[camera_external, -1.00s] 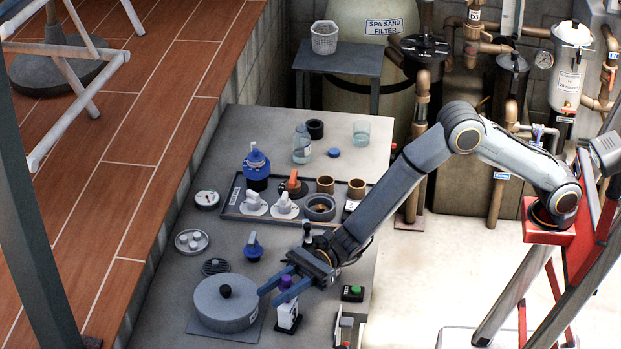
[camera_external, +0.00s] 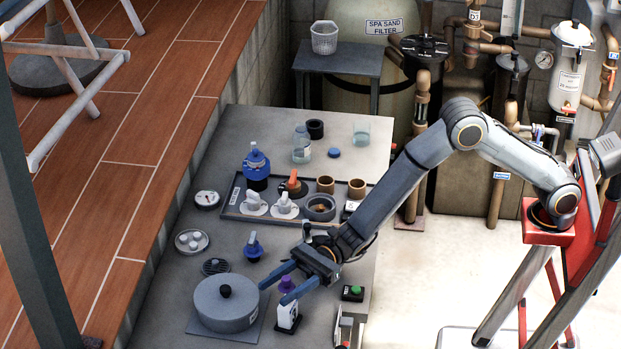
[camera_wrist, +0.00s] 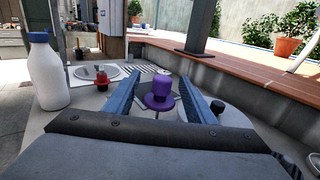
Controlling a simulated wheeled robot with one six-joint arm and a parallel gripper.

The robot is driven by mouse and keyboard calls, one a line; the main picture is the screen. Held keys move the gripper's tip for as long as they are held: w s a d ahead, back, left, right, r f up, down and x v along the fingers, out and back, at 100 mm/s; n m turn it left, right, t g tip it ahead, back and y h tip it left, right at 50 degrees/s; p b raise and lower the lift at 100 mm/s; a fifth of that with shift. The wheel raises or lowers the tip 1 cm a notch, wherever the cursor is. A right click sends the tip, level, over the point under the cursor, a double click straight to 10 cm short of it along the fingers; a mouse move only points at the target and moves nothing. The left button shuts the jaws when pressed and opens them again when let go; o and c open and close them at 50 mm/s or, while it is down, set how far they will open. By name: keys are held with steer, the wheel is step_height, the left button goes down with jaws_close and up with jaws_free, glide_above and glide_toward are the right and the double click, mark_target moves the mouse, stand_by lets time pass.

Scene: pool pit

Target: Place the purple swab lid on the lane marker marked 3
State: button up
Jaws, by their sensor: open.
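The purple swab lid (camera_external: 286,284) is at the top of a small white bottle (camera_external: 287,315) at the front of the grey bench. In the wrist view the purple lid (camera_wrist: 158,93) stands between my two blue fingers, with a gap on each side. My gripper (camera_external: 273,294) is open, with its fingertips close around the lid at the bottle's top. The fingers partly hide the lid in the external view. I cannot make out a lane marker with a readable 3 in either view.
A grey lidded pot (camera_external: 225,304) stands just left of my gripper. A green-button box (camera_external: 352,293) lies to its right. Behind are a blue-handled valve (camera_external: 253,246) and a tray (camera_external: 232,209) of fittings. A white bottle (camera_wrist: 50,78) stands left in the wrist view.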

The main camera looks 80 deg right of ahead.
steer(key=b+v, duration=0.2)
steer(key=v, duration=0.8)
steer(key=s+d+f+n+g+h, duration=0.2)
steer(key=s+d+f+n+g, duration=0.15)
steer(key=s, duration=0.45)
steer(key=s+d+f+n+g+h, duration=0.1)
steer(key=s+d+f+n+g, duration=0.15)
steer(key=s+n, duration=0.35)
steer(key=s+d+f+n+g+h, duration=0.2)
steer(key=s+d+n+g, duration=0.15)
steer(key=s, duration=0.55)
steer(key=s+d+f+n+h, duration=0.1)
steer(key=s+d+n+h, duration=0.2)
steer(key=d, duration=0.4)
steer(key=s+d+f+n+h, duration=0.1)
steer(key=s+d+n+h, duration=0.2)
steer(key=d, duration=0.5)
steer(key=s+d+f+n+h, duration=0.2)
steer(key=s+d+n+h, duration=0.1)
steer(key=d+n, duration=0.3)
steer(key=shift+s+d+g+h, duration=0.35)
steer(key=shift+s+d, duration=0.3)
steer(key=shift+d, duration=0.4)
